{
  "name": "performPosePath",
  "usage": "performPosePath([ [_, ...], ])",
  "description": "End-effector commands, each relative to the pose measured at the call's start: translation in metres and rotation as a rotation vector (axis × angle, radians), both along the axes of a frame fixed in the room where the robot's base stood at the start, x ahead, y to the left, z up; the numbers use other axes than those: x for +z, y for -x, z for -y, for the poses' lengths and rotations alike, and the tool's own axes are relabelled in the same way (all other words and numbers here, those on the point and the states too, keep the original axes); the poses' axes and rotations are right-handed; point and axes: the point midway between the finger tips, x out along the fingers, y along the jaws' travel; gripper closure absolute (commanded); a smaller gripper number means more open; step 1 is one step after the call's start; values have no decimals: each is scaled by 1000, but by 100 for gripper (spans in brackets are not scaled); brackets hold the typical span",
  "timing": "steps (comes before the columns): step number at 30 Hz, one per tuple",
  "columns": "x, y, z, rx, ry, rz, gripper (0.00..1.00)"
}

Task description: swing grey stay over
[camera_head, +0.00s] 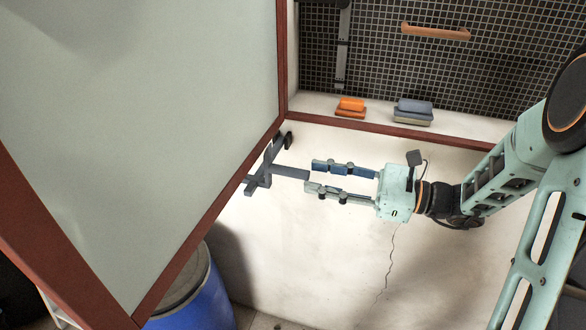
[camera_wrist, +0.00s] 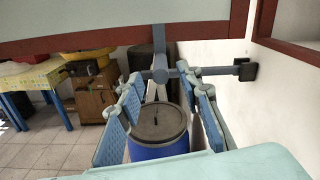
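The grey stay (camera_head: 262,172) is a bar with a cross-piece beneath the red-framed panel (camera_head: 140,120). One end meets a dark bracket (camera_head: 288,142) on the white wall. A short grey bar of the stay points toward my gripper (camera_head: 313,178). My gripper is open, its two blue-grey fingers apart, with the tips just short of or level with that bar's end. In the wrist view the stay's round hub (camera_wrist: 160,70) shows between and beyond the open fingers (camera_wrist: 163,92). Contact cannot be told.
A blue barrel (camera_head: 203,300) stands below the panel. A ledge carries orange blocks (camera_head: 350,107) and grey blocks (camera_head: 413,111) before a black mesh (camera_head: 490,60) with an orange handle (camera_head: 435,31). A wooden cabinet (camera_wrist: 92,95) and a table (camera_wrist: 30,78) stand behind.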

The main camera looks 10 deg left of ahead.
Motion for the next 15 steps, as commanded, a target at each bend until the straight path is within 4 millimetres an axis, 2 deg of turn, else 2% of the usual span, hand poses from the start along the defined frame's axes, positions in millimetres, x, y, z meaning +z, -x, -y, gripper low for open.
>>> performPosePath([
  [1,2,0,-12,4,0,-2,67],
  [6,1,-2,-41,3,0,-2,67],
  [10,0,-4,-56,2,1,-1,67],
  [15,0,-5,-64,0,1,-1,67],
])
